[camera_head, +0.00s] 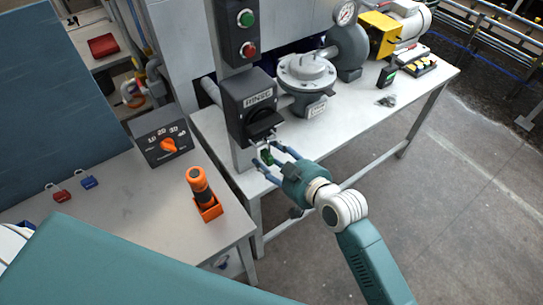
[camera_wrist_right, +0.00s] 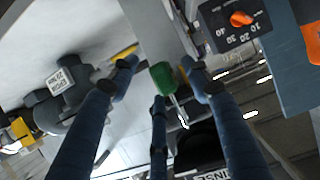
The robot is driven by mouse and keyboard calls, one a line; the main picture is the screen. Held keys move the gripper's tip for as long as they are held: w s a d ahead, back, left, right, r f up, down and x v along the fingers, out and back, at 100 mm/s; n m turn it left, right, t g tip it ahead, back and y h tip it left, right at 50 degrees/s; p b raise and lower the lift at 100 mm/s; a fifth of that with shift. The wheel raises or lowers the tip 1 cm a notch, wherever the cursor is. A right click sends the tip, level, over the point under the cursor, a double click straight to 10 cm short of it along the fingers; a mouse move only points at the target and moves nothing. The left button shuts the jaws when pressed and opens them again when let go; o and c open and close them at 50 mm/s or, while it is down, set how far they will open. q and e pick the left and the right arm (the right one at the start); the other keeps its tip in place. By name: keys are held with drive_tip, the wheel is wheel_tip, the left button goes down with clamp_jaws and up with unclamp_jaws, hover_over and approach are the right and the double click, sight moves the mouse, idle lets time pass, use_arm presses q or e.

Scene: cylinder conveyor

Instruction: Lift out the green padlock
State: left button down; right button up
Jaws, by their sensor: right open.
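The green padlock (camera_head: 266,157) hangs just below the black switch box (camera_head: 243,104) and its black handle. My right gripper (camera_head: 267,156) is open, with its blue fingers reaching around the padlock. In the right wrist view, the green padlock body (camera_wrist_right: 162,76) sits between the spread fingertips of my right gripper (camera_wrist_right: 160,68). Its silver shackle (camera_wrist_right: 179,108) runs towards the dark switch. Whether any finger touches the padlock, I cannot tell. My left gripper is not in view.
A grey bench (camera_head: 365,115) carries a valve (camera_head: 306,75) behind the gripper. The left table (camera_head: 130,200) holds an orange-handled tool (camera_head: 199,184), a dial box (camera_head: 163,138), a red padlock (camera_head: 60,196) and a blue padlock (camera_head: 89,182). A grey post stands close behind the green padlock.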

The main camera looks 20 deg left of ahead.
sight(271, 155)
clamp_jaws()
drive_tip(key=shift+r+p, duration=1.45)
drive_tip(key=shift+r, duration=0.1)
drive_tip(key=shift+r, duration=0.15)
